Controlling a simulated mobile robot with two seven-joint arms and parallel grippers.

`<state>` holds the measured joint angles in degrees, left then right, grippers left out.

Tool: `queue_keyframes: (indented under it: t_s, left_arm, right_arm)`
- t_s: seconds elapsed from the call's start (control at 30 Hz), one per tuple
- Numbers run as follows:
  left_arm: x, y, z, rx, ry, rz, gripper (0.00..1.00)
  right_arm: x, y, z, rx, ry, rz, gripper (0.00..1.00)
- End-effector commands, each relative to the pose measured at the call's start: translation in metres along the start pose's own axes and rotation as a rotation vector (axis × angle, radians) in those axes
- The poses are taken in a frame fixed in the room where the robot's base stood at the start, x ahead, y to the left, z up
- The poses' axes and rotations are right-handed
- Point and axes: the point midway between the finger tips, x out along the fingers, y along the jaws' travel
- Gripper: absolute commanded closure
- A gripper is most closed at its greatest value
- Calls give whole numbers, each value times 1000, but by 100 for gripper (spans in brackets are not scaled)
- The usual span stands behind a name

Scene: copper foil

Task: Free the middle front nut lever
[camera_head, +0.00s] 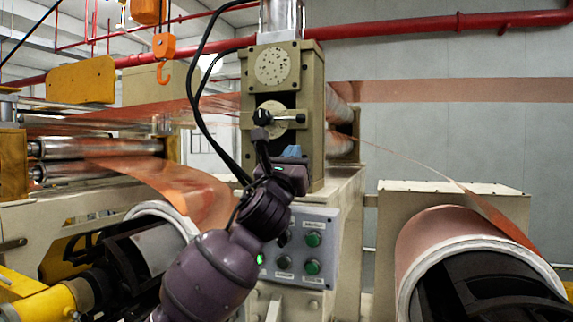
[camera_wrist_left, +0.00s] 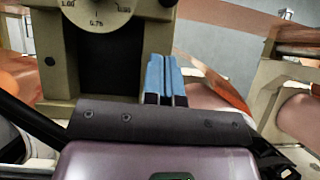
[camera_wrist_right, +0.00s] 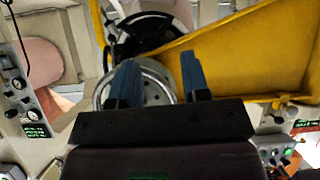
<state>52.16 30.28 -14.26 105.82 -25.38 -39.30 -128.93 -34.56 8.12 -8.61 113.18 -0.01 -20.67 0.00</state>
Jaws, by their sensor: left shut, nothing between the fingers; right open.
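In the left wrist view the lower part of the dial (camera_wrist_left: 97,8) shows numbers, and a dark knob end shows at the top edge. My left gripper (camera_head: 292,151) is just below the dial, its blue fingers shut and empty; they also show in the left wrist view (camera_wrist_left: 164,75), apart from the dial. My right gripper (camera_wrist_right: 160,80) is open and empty, away from the stand and outside the head view.
A control panel (camera_head: 316,240) with green buttons is below the stand. Copper foil (camera_head: 178,190) runs from rollers at left, and a copper roll (camera_head: 452,240) stands at right. An orange hook (camera_head: 164,46) hangs above. A yellow frame (camera_wrist_right: 250,55) is near my right gripper.

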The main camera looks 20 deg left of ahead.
Motion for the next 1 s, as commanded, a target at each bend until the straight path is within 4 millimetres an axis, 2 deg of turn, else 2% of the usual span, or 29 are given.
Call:
queue_keyframes:
  t_s: [0.1, 0.33, 0.5, 1.0]
  left_arm:
    - [20, -1, 4, -1, 0, -1, 100]
    - [38, -1, 23, -2, 0, -1, 100]
    - [42, -1, 28, -1, 0, -2, 100]
    - [43, -3, 29, -10, 0, 5, 100]
  right_arm:
    - [-5, 1, -2, 1, -7, 0, 57]
    - [-12, 2, 2, 3, -31, 2, 57]
    - [-14, 2, 8, 4, -44, 3, 57]
    - [-13, 2, 3, 4, -33, 2, 57]
